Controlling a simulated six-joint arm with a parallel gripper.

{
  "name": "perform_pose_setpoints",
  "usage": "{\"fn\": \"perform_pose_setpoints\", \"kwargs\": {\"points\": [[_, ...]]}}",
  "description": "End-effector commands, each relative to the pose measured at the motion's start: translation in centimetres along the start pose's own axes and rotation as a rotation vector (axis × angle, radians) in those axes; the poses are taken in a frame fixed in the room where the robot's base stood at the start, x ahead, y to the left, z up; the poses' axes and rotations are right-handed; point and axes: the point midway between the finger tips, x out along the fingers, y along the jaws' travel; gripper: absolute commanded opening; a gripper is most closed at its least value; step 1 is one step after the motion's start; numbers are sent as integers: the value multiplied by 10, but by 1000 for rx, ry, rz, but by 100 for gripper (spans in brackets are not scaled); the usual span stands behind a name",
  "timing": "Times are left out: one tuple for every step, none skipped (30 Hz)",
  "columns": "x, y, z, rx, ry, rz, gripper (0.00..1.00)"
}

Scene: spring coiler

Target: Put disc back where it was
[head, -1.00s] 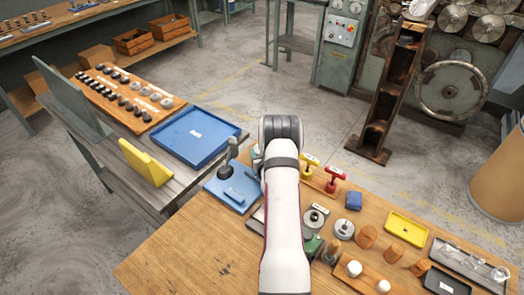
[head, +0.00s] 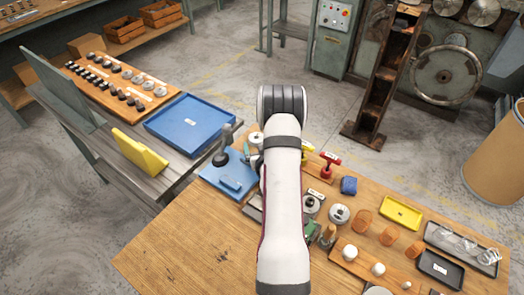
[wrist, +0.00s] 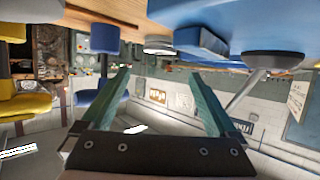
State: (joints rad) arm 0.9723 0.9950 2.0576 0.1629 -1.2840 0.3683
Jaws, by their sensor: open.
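Which disc the task means is not clear. A round metal disc (head: 339,214) lies on the wooden bench right of my arm, beside a disc-like part with a dark centre (head: 311,204). In the wrist view a flat, pale round piece (wrist: 158,45) shows beyond the fingertips, next to a blue block (wrist: 202,42). My gripper (wrist: 155,75) has its two green fingers wide apart with nothing between them. In the head view my arm mostly hides it.
A blue board (head: 212,175) carries a dark upright lever (head: 222,150) close to my gripper. The bench's front left (head: 185,255) is clear.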

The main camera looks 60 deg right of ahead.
Motion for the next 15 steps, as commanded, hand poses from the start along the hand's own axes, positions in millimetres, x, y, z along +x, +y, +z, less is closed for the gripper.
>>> {"fn": "perform_pose_setpoints", "kwargs": {"points": [[-11, 1, 0, 1, -1, 2, 94], [-17, 1, 0, 2, -1, 2, 94], [-25, 1, 0, 3, -1, 2, 94], [-30, 0, 0, 2, -1, 1, 94], [-36, 0, 0, 3, -2, 1, 94], [-42, 0, 0, 2, -1, 1, 94], [-45, 0, 0, 2, -1, 1, 94], [-48, 0, 0, 2, -1, 1, 94], [-51, 0, 0, 2, 0, 1, 94], [-53, 0, -1, 2, 0, 1, 94], [-54, 0, 0, 2, 0, 1, 94], [-55, 0, 0, 2, -1, 1, 94], [-55, 0, 0, 2, -1, 1, 94], [-55, -1, -1, 3, -3, 0, 94], [-55, -5, -4, 5, -14, -5, 94]]}}
